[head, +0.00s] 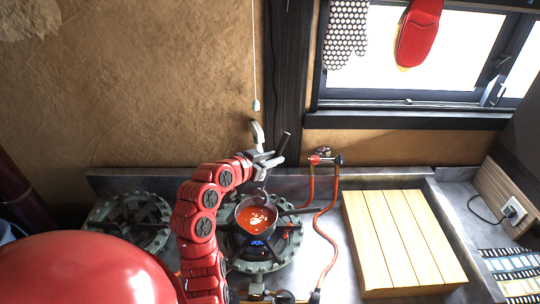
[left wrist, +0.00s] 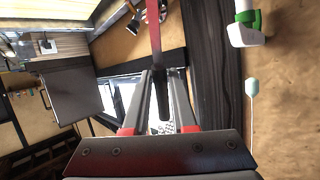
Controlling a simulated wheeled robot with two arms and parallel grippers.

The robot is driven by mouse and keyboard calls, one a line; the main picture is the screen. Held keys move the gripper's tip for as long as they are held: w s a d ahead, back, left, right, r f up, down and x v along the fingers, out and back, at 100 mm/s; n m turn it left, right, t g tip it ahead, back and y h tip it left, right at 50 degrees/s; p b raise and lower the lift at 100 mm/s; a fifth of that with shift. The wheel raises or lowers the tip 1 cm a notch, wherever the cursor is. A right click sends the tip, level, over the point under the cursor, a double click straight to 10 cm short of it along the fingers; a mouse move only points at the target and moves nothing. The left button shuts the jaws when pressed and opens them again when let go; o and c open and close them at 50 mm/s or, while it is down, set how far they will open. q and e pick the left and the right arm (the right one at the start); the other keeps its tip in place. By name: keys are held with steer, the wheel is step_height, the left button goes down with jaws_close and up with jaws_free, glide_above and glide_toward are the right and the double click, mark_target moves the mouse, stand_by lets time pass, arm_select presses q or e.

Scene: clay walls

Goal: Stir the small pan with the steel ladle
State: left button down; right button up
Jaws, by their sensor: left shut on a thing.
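The small pan (head: 243,231) holds red soup with pale bits and sits on a stove burner, its handle pointing right. My left gripper (head: 272,160) is above and behind the pan, shut on the steel ladle (head: 284,143). The ladle's dark handle sticks up past the fingers, and its lower end reaches down to the pan's back edge. I cannot tell how deep the bowl sits in the soup. In the left wrist view the dark handle (left wrist: 164,105) lies between the fingers of my left gripper (left wrist: 164,85). My right gripper is not in view.
A second burner (head: 128,222) is at the left. A red gas hose (head: 325,240) runs right of the pan, by a wooden board (head: 400,240). Mitts (head: 346,32) hang at the window. A pull cord (head: 255,104) hangs on the clay wall behind my gripper.

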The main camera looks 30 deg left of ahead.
mark_target(264, 184)
arm_select(q)
steer(key=shift+w+d+f, duration=0.25)
steer(key=shift+w+f, duration=0.15)
steer(key=shift+f, duration=0.3)
steer(key=shift+w+d+f+b, duration=0.15)
steer(key=shift+f+b, duration=0.35)
steer(key=shift+f, duration=0.4)
step_height(264, 184, down, 6)
steer(key=s+a+b, duration=0.1)
steer(key=s+b, duration=0.1)
steer(key=b, duration=0.4)
steer(key=shift+s+a+b, duration=0.25)
steer(key=shift+b, duration=0.1)
steer(key=shift+f, duration=0.1)
